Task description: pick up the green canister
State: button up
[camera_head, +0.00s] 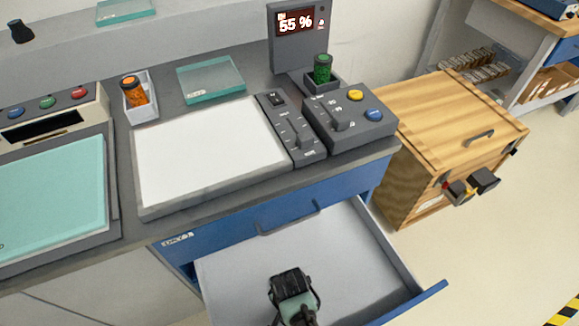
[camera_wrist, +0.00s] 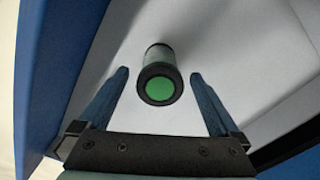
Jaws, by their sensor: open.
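My gripper (camera_head: 289,280) is over the open drawer (camera_head: 232,271) in the head view. In the wrist view my gripper (camera_wrist: 159,74) is open, with one finger on each side of a cylinder with a green round end and dark rim, a green canister (camera_wrist: 158,84). Gaps show between it and both fingers. It is over the drawer's pale floor; the head view does not show it, probably behind my gripper.
The drawer's blue front edge (camera_head: 420,302) and side walls surround my gripper. An orange canister (camera_head: 134,91) stands in a pale holder on the worktop. A control box (camera_head: 350,118) sits at the worktop's right end. A wooden crate (camera_head: 440,110) stands to the right.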

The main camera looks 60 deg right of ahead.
grip_shut()
dwell(0.4)
